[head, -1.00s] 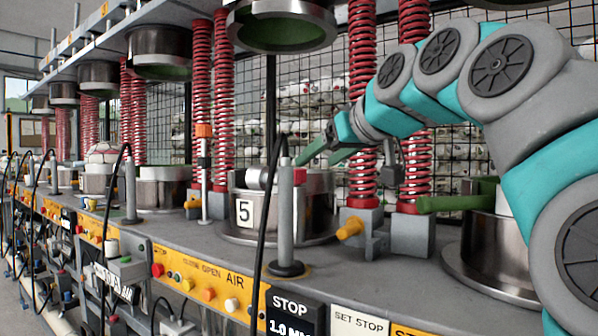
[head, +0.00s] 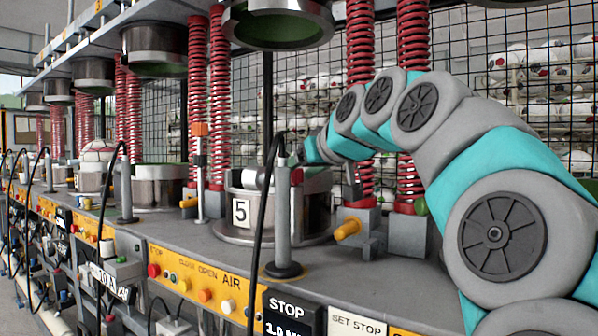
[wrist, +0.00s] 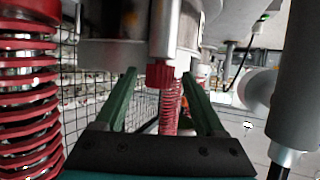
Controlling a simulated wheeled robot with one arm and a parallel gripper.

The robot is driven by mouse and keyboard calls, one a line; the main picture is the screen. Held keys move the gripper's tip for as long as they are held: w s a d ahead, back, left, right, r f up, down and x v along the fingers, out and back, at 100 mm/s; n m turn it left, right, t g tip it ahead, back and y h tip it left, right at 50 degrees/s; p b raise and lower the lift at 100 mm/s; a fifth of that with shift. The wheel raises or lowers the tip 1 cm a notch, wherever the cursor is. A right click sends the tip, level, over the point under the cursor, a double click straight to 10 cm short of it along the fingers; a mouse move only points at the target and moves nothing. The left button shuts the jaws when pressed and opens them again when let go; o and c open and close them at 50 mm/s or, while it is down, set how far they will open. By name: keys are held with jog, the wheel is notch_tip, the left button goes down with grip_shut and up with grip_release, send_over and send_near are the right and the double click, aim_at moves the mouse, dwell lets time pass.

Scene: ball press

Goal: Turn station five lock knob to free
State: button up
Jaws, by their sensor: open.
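A red ribbed knob (wrist: 160,73) hangs under a silver post in the wrist view. My gripper (wrist: 159,76) is open, its two green fingers on either side of the knob, with a gap visible on both sides. Whether the fingertips reach its depth is hard to tell. In the head view, station five's round metal mould (head: 313,212) carries the "5" label (head: 241,212). A red part (head: 298,178) shows behind the grey post there. My fingers are mostly hidden behind that post; the wrist end shows just right of it. The knob's lock marking is not readable.
The grey post (head: 283,225) with a black cable stands in front of station five. A yellow knob (head: 348,228) and red springs (head: 361,60) stand to the right. The upper mould (head: 277,22) hangs above. Wire mesh closes the back.

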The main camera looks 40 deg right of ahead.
jog(key=shift+c, duration=0.4)
grip_shut()
jog(key=shift+r, duration=0.1)
jog(key=n+y, duration=0.2)
jog(key=shift+d+r+y+p, duration=0.2)
jog(key=shift+y+p, duration=0.1)
jog(key=shift+y, duration=0.1)
jog(key=shift+n+y+p, duration=0.35)
jog(key=shift+n+y, duration=0.35)
jog(key=shift+n, duration=0.1)
jog(key=shift+d+f+n+y, duration=0.15)
jog(key=shift+n+y, duration=0.25)
jog(key=shift+y, duration=0.1)
